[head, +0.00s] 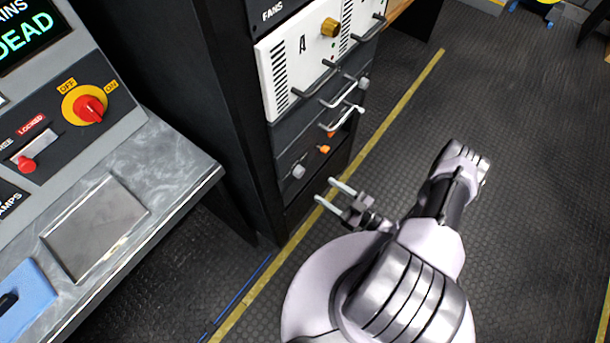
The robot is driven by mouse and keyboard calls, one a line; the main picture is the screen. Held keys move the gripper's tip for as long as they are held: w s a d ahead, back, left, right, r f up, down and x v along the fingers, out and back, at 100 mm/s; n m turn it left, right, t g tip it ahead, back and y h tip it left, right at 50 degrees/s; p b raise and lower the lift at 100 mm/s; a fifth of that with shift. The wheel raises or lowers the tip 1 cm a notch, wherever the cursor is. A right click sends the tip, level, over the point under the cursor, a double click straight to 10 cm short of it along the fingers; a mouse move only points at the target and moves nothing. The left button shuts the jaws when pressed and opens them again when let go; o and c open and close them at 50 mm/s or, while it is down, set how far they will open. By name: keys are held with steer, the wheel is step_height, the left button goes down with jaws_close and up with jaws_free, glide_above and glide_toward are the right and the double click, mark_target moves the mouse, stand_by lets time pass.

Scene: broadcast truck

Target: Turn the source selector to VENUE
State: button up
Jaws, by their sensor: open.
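No label reading VENUE or SOURCE can be made out, so I cannot tell which control is the source selector. A dark rack (231,115) stands at the centre, seen at a steep angle. Its lower panel carries a grey knob (298,172) and small orange parts (324,149). A brass knob (330,27) sits on the white unit higher up. My gripper (326,190) is open and empty, its two pale fingers apart and pointing left at the rack's lower front. It looks clear of the grey knob.
A grey console (160,165) at left has a red rotary switch (90,109) marked OFF and ON, a red-tipped lever (27,164) and a metal tray (95,228). Metal handles (342,118) stick out of the rack. The ribbed floor (540,130) at right is open.

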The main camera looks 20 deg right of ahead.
mark_target(302, 174)
steer(key=b+x, duration=0.1)
steer(key=x, duration=0.8)
steer(key=shift+w+a, duration=0.1)
jaws_close()
